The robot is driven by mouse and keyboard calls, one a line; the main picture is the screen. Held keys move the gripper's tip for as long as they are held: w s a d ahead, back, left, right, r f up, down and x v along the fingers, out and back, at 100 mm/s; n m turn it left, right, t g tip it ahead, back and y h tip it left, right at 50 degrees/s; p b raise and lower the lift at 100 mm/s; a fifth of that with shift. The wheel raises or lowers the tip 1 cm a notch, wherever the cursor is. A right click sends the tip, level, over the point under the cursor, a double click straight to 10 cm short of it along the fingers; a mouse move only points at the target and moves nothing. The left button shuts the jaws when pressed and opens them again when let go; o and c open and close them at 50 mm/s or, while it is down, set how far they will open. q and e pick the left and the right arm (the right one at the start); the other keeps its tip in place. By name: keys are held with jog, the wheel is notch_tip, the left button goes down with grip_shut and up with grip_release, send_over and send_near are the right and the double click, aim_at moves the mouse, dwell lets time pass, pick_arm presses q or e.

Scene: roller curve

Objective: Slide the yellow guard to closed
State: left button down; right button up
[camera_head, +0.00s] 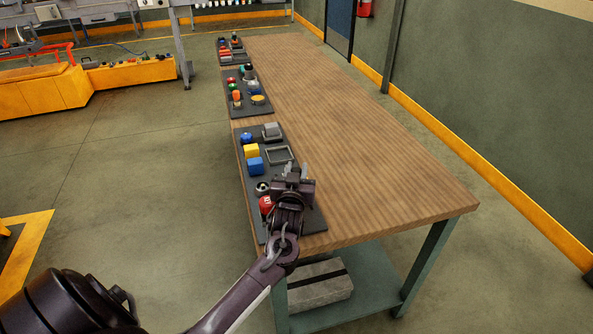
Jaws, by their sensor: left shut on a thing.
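A small yellow block (251,151), the likeliest yellow guard, sits on the nearest dark panel (310,219), just behind a blue block (255,165). Its slide position is too small to tell. My left gripper (294,169) is over the right part of this panel, to the right of and nearer than the yellow block and apart from it in the picture. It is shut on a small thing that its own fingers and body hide. My right gripper is not in view.
On the same panel are a grey frame (280,154), a grey block (271,131), a blue knob (246,138) and a red ball-like knob (266,204). More panels with small controls line the table's left edge farther back. The wooden tabletop (370,150) to the right is clear.

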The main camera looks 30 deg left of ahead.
pick_arm(q)
jog(key=w+a+b, duration=0.1)
jog(key=a, duration=0.1)
jog(key=w+a+b, duration=0.1)
jog(key=w+a, duration=0.1)
jog(key=w+a+b, duration=0.2)
jog(key=shift+w+a+f, duration=0.2)
jog(key=shift+w+a, duration=0.05)
jog(key=shift+w+a+r, duration=0.1)
jog(key=shift+w+a, duration=0.15)
jog(key=shift+a, duration=0.05)
jog(key=shift+r, duration=0.3)
jog(key=c, duration=1.4)
grip_release()
jog(key=shift+o, duration=1.2)
jog(key=shift+w+a+f, duration=0.1)
jog(key=shift+f, duration=0.1)
